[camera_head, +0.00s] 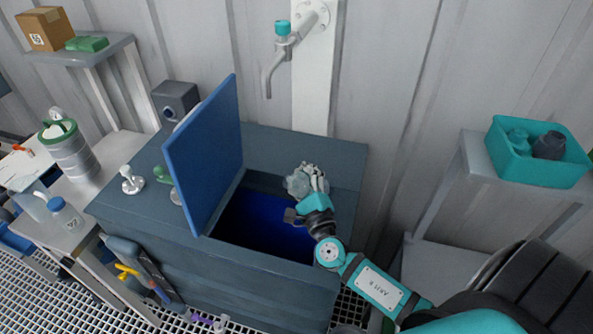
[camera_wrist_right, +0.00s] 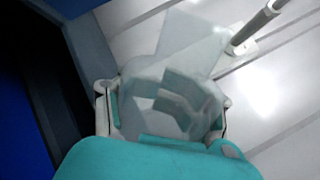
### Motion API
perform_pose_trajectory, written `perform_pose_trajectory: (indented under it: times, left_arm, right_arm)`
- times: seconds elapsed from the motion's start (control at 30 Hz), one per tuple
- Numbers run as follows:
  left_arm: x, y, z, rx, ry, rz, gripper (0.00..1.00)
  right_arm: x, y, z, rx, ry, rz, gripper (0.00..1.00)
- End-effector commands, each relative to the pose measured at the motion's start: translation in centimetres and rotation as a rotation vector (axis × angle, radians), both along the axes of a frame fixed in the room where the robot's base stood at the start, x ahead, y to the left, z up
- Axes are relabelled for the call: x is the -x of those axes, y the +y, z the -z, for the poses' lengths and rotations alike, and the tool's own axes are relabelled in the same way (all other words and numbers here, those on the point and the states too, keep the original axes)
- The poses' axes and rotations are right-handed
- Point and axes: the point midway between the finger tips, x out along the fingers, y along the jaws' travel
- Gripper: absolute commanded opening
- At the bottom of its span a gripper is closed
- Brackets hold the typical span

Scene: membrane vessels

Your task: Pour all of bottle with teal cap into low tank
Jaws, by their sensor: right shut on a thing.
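My right gripper (camera_head: 311,181) is shut on a clear, see-through vessel (camera_head: 295,186), seemingly the bottle. It is held over the back right of the tank opening. In the right wrist view the clear vessel (camera_wrist_right: 172,92) sits between the two fingers and looks tilted; no teal cap can be made out on it. The low tank (camera_head: 270,265) is a grey-blue chest with a deep blue inside, and its blue lid (camera_head: 205,150) stands open on the left. Whether liquid is flowing cannot be told. My left gripper is not in view.
A wall tap (camera_head: 283,50) with a teal knob hangs behind the tank. A teal crate (camera_head: 537,170) with vessels stands on a shelf at right. At left, a blue-capped bottle (camera_head: 67,216) and a banded canister (camera_head: 68,150) stand on side tables. The raised lid blocks the left side.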

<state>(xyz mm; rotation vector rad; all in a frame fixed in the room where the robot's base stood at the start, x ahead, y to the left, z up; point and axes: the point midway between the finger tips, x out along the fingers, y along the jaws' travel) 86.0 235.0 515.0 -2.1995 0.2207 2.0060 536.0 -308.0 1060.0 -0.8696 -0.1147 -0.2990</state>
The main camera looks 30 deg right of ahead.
Motion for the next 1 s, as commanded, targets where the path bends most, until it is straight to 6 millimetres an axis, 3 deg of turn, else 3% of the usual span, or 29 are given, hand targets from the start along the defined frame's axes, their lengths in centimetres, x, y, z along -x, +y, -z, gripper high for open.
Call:
perform_pose_trajectory:
  times: [0.03,0.1,0.5,0.7,1.0]
  left_arm:
    - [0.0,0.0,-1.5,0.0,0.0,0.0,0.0]
    - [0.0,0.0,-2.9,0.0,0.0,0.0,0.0]
    - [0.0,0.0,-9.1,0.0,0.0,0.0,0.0]
    - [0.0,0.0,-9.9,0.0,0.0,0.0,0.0]
    - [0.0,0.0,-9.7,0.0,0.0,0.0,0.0]
  right_arm:
    - [0.0,0.4,-1.4,-0.065,-0.004,0.001,0.0]
    - [0.0,0.9,-2.2,-0.178,-0.007,0.001,0.0]
    - [-0.1,3.0,-5.4,-0.741,-0.021,0.002,0.0]
    - [-0.1,3.7,-5.6,-0.904,-0.026,0.001,0.0]
    - [-0.1,3.7,-5.4,-0.905,-0.026,0.0,0.0]
